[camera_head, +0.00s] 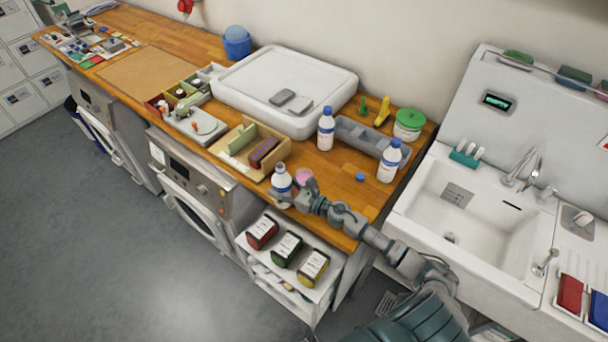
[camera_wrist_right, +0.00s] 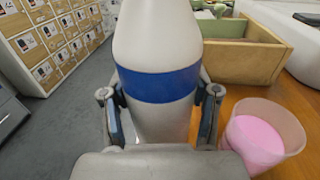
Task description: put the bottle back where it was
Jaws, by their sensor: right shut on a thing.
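A white bottle with a blue band (camera_head: 281,179) is at the front edge of the wooden counter. My right gripper (camera_head: 284,194) is shut on it, with a finger on each side. In the right wrist view the bottle (camera_wrist_right: 158,82) stands upright between the fingers, and its top and base are out of view. In the head view its top shows no blue cap. I cannot tell whether its base touches the counter. My left gripper is not in view.
A clear cup with pink contents (camera_head: 304,176) stands just right of the held bottle. A loose blue cap (camera_head: 360,177) lies on the counter. A wooden box (camera_head: 228,158) is to the left, a grey tray (camera_head: 362,136) behind. Bare counter shows around the cap.

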